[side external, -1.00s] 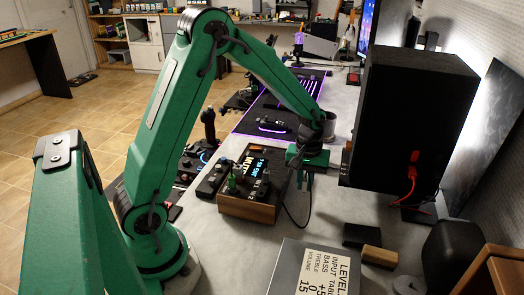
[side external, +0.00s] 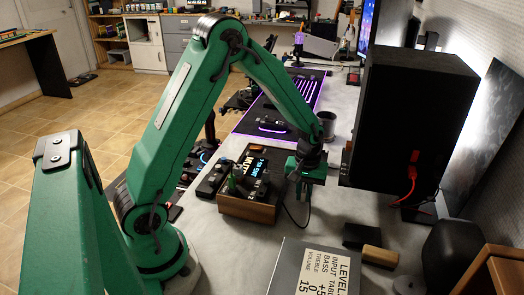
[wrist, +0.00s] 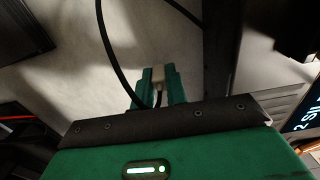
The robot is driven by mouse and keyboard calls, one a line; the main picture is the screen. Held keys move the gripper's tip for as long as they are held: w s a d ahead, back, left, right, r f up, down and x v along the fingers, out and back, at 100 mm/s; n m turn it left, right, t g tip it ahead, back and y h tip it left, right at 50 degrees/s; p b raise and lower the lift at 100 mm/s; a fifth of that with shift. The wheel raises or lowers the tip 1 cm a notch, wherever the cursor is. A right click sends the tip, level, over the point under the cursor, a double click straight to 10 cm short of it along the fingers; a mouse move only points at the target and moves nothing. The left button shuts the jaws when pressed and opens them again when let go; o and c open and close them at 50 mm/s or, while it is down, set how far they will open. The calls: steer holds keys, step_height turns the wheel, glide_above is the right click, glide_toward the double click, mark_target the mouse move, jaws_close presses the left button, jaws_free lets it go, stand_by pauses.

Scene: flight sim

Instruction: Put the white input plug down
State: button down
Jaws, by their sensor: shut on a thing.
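My gripper (side external: 302,188) hangs over the pale desk, just right of the wood-sided control box (side external: 248,208). In the wrist view the gripper (wrist: 159,84) has its two green fingers shut on the white input plug (wrist: 158,76), which shows as a small pale block between the tips. A black cable (wrist: 112,62) runs near the plug. In the side view the plug is hidden by the fingers, and I cannot tell whether it touches the desk.
A tall black speaker (side external: 410,120) with a red cable (side external: 411,178) stands to the right. A settings card (side external: 322,272) lies in front. A dark cup (side external: 327,126) stands behind my gripper. Bare desk (side external: 325,215) lies between the gripper and the card.

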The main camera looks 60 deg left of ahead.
mark_target(304, 191)
steer(key=shift+f, duration=0.15)
steer(key=c, duration=1.4)
jaws_free()
step_height(304, 191, up, 13)
